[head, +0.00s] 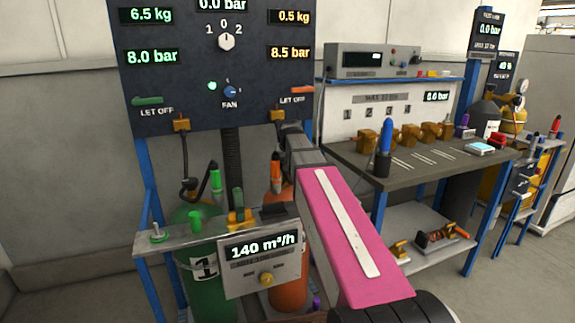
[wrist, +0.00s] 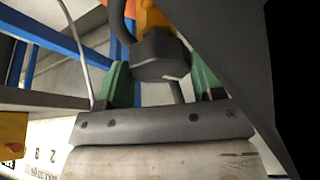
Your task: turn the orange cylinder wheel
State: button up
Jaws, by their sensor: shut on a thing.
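The orange cylinder (head: 284,232) stands behind the panel in the head view, partly covered by my pink arm. I cannot make out its wheel there. An orange handle (head: 276,172) stands above this cylinder, beside my arm. In the wrist view my gripper (wrist: 160,72) has its green-padded fingers on both sides of a dark faceted piece (wrist: 160,58) with an orange part (wrist: 150,20) above it. It is shut on this piece. I cannot tell if the piece belongs to the wheel. In the head view the gripper is hidden by my arm.
A green cylinder (head: 208,275) marked 1 stands to the left. A display panel (head: 262,262) reading 140 m³/h is in front of the cylinders. A dark gauge board (head: 180,85) rises behind them. A workbench (head: 410,172) with several orange items is to the right.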

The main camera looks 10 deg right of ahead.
jog(key=o, duration=0.9)
jog(key=shift+r, duration=0.1)
jog(key=v, duration=1)
jog(key=shift+s+r, duration=0.1)
jog(key=shift+r, duration=0.2)
